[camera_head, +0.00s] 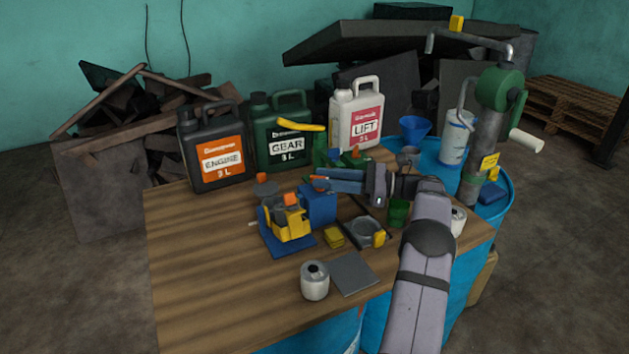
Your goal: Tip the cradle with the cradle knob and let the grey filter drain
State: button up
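A yellow cradle (288,222) sits on a blue base (286,243) near the middle of the table, with an orange knob (291,199) on top. No filter can be made out in it. A light grey filter (315,282) with a dark top stands upright at the table's front. A second pale filter (457,221) stands at the right, partly behind my arm. My gripper (322,180) is right of and behind the cradle, pointing left.
Black (213,150), green (282,135) and white (357,115) jugs line the back. A hand pump (490,130) stands right. The left front table is clear.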

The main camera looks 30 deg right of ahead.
jog(key=shift+s+d, duration=0.3)
jog(key=shift+d, duration=0.05)
jog(key=shift+r, duration=0.1)
